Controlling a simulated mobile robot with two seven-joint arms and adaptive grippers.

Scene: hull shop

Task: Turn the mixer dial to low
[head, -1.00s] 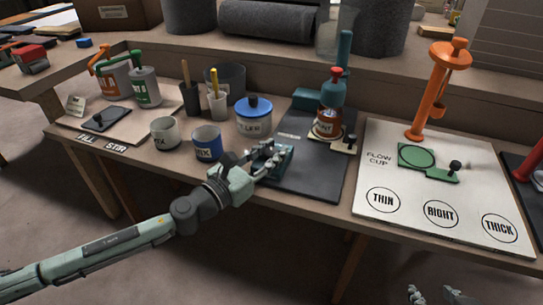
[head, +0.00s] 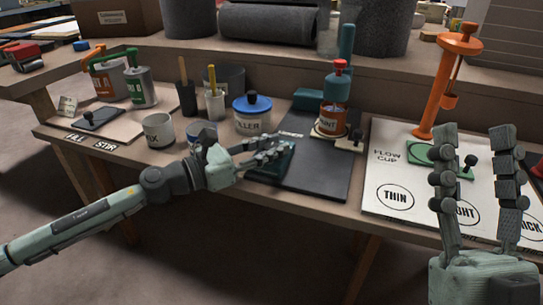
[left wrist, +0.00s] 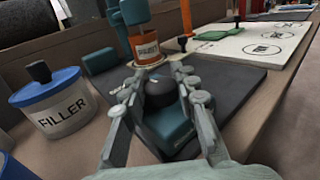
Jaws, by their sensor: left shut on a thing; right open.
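The mixer dial is a round black knob (left wrist: 160,94) on a teal control box (left wrist: 172,125) at the front of the dark mixer base (head: 318,182). In the left wrist view it sits between the fingers of my left gripper (left wrist: 160,83), which is shut on it. In the head view my left gripper (head: 270,150) hides the knob, and part of the teal box (head: 270,172) shows below it. I cannot read the dial's setting. The teal mixer head (head: 336,90) stands behind, over an orange paint can (head: 334,119). My right gripper (head: 477,135) is open and empty, raised at the right.
A filler tub (head: 252,121) with a blue lid and a blue mug (head: 203,131) stand left of the mixer. An orange stand (head: 440,85) and a white flow-cup board (head: 385,160) with printed circles are at the right, the board partly behind my right gripper.

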